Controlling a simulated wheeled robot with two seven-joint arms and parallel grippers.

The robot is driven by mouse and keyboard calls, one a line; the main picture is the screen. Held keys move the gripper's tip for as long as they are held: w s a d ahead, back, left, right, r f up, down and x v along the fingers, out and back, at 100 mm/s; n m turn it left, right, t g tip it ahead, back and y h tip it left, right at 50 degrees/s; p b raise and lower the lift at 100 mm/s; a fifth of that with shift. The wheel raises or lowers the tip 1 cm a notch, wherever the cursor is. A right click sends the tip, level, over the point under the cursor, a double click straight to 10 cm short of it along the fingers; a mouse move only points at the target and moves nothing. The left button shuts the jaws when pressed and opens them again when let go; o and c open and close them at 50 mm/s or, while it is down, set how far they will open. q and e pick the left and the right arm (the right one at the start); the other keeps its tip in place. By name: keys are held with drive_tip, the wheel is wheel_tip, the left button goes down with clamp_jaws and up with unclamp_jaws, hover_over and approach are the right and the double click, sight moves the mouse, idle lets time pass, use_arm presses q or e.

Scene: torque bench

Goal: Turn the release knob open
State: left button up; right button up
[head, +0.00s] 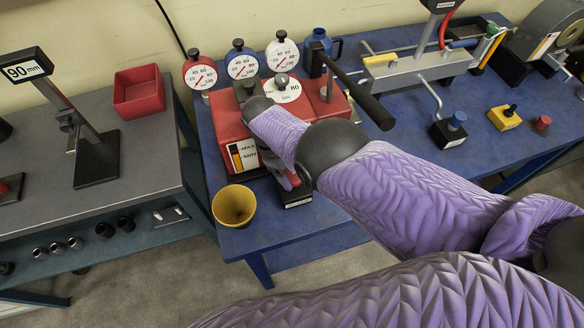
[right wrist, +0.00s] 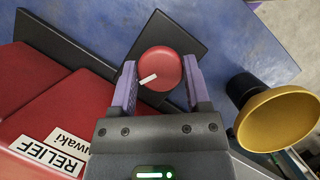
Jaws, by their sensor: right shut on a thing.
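The release knob (right wrist: 163,68) is a round red knob with a white line on its face, low on the front of the red pump unit (head: 224,127). In the right wrist view the line points to the lower left. My right gripper (right wrist: 160,80) is shut on the knob, one purple-sided finger on each side. In the head view the knob (head: 291,181) is partly hidden by my right gripper (head: 284,175). A label reading RELIEF (right wrist: 57,155) shows on the red body. My left gripper is not in view.
A yellow cup (head: 234,206) stands near the blue bench's front edge, left of my right gripper. A black pump handle (head: 360,100) sticks out above the unit. Three dial gauges (head: 242,64) stand behind it. A grey bench (head: 140,150) is at left.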

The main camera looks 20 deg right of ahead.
drive_tip(key=shift+n+t+h+p, duration=0.45)
drive_tip(key=shift+n+p, duration=0.2)
drive_tip(key=shift+n, duration=0.85)
drive_tip(key=o, duration=1.3)
drive_tip(key=shift+r, duration=0.1)
drive_tip(key=p+v, duration=0.4)
drive_tip(key=v, duration=0.5)
drive_tip(key=shift+a+r, duration=0.15)
drive_tip(key=shift+r, duration=0.25)
